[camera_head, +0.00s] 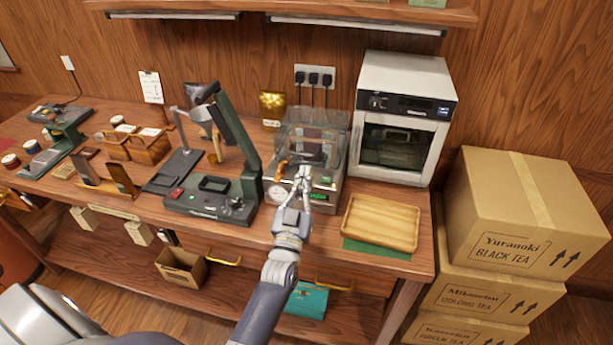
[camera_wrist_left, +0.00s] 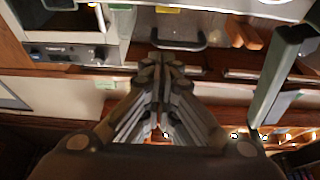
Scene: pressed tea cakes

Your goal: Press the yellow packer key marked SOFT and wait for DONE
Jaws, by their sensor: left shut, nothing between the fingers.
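The packer (camera_head: 330,187) is a metal machine with a clear cover, standing on the bench left of the white oven. A round gauge and a lit green display (camera_head: 319,196) are on its front; the display text is too small to read. My left gripper (camera_head: 304,172) is shut and empty, in front of and over the packer's front panel, hiding part of it. In the left wrist view the shut fingers (camera_wrist_left: 160,62) point toward the packer's black handle (camera_wrist_left: 179,42). A small yellow patch (camera_wrist_left: 168,9) shows at the top edge; its marking is unreadable. My right gripper is not in view.
A wooden tray (camera_head: 380,222) lies right of the packer on a green mat. A dark green lever press (camera_head: 212,205) stands close on the left. The white oven (camera_head: 403,118) is behind right. Cardboard boxes (camera_head: 525,213) are stacked right of the bench.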

